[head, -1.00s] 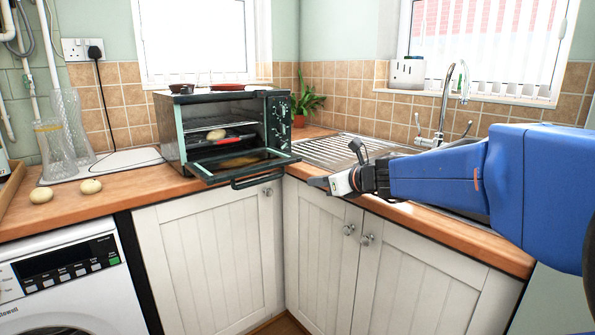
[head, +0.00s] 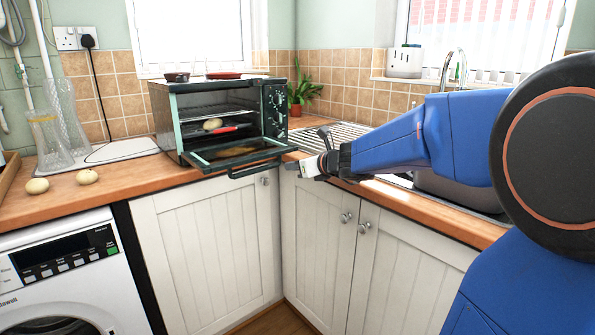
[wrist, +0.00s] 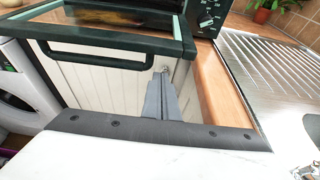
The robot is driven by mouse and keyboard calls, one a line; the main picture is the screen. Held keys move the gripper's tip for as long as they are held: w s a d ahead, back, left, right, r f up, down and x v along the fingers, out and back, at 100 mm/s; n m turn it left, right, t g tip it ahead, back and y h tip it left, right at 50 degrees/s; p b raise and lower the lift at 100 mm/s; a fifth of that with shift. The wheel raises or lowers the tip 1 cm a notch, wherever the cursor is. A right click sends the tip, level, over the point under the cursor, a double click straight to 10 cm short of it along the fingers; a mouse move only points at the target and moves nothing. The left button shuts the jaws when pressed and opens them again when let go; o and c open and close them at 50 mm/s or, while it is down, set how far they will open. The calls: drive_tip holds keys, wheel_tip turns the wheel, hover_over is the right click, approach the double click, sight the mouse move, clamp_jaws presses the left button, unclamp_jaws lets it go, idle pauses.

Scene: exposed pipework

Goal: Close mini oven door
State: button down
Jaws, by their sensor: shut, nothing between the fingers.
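The mini oven (head: 218,112) stands on the worktop in the corner, dark with a pale green front frame. Its door (head: 238,153) is folded down open, sticking out past the worktop's front edge. The door's dark handle (head: 254,171) hangs at the outer edge; it also shows in the wrist view (wrist: 105,54). Inside the oven are a pale round item (head: 212,124) and a red item (head: 222,130). My gripper (head: 297,165) is shut and empty, just right of the door's outer corner and apart from it. In the wrist view the closed fingers (wrist: 162,97) point toward the handle side.
Two dishes sit on top of the oven. A steel draining board (head: 335,136) and sink lie to the right, partly behind my arm. A washing machine (head: 60,270) and white cupboards (head: 207,250) are below. Two round pale items (head: 87,177) lie on the left worktop.

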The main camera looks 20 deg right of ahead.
wheel_tip(320, 180, up, 3)
drive_tip(key=shift+f, duration=0.2)
drive_tip(key=shift+r, duration=0.15)
idle(0.4)
